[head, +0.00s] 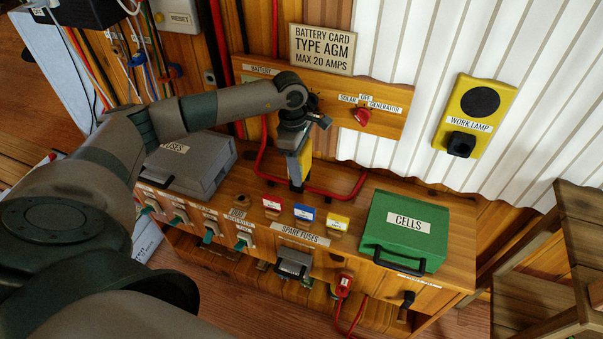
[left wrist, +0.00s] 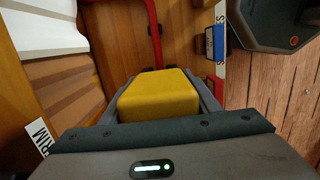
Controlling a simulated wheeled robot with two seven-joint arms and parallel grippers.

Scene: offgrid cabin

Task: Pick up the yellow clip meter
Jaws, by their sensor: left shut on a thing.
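The yellow clip meter (left wrist: 158,97) is a yellow block between my left gripper's fingers in the left wrist view. In the head view the yellow and grey meter (head: 302,162) hangs upright under my left gripper (head: 297,140), in front of the wooden back panel. My left gripper is shut on it. The head view does not show clearly whether the meter's lower end touches the bench. My right gripper is not in view.
The wooden bench (head: 350,207) holds a grey fuses box (head: 187,165), a green cells box (head: 405,230) and small red, blue and yellow labelled pieces. A red cable (head: 335,192) runs close behind the meter. A work lamp switch (head: 473,118) is on the wall at right.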

